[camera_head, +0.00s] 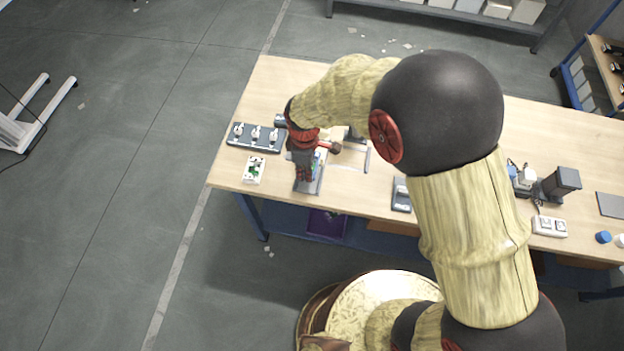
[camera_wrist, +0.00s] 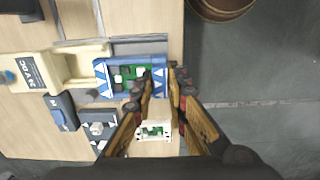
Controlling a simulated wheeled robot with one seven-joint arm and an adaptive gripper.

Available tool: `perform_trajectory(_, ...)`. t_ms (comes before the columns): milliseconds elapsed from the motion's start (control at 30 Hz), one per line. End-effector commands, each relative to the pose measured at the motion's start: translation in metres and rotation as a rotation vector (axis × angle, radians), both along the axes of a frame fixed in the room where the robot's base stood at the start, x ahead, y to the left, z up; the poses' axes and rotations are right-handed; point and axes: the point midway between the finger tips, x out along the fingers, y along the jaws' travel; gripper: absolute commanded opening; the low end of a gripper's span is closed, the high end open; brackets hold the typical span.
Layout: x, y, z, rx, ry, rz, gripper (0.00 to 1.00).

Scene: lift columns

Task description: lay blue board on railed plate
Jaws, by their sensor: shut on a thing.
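The blue board (camera_wrist: 102,68) has a blue frame with white triangle marks and a green circuit in its middle. My gripper (camera_wrist: 158,82) is shut on its near side in the wrist view. In the head view my gripper (camera_head: 304,164) hides most of the board; a bit of blue (camera_head: 318,163) shows beside the fingers. The grey railed plate (camera_head: 311,187) lies at the front edge of the table, under the gripper. In the wrist view a grey plate surface (camera_wrist: 140,47) shows beside the board. I cannot tell whether board and plate touch.
A dark tray with white-topped parts (camera_head: 240,141) and a white card with green parts (camera_head: 254,170) lie to the left. The wrist view shows a beige box marked 24 V DC (camera_wrist: 36,72). A grey fixture (camera_head: 401,194) stands right. My arm covers the table's middle.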

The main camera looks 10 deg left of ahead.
Motion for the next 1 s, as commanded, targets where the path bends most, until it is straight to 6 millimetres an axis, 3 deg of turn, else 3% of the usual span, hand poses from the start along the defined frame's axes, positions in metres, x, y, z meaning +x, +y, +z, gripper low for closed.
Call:
perform_trajectory(700,-0.001,-0.001,-0.055,-0.001,0.001,0.001,0.0)
perform_trajectory(1000,0.0,0.0,-0.067,0.001,-0.001,0.001,0.0)
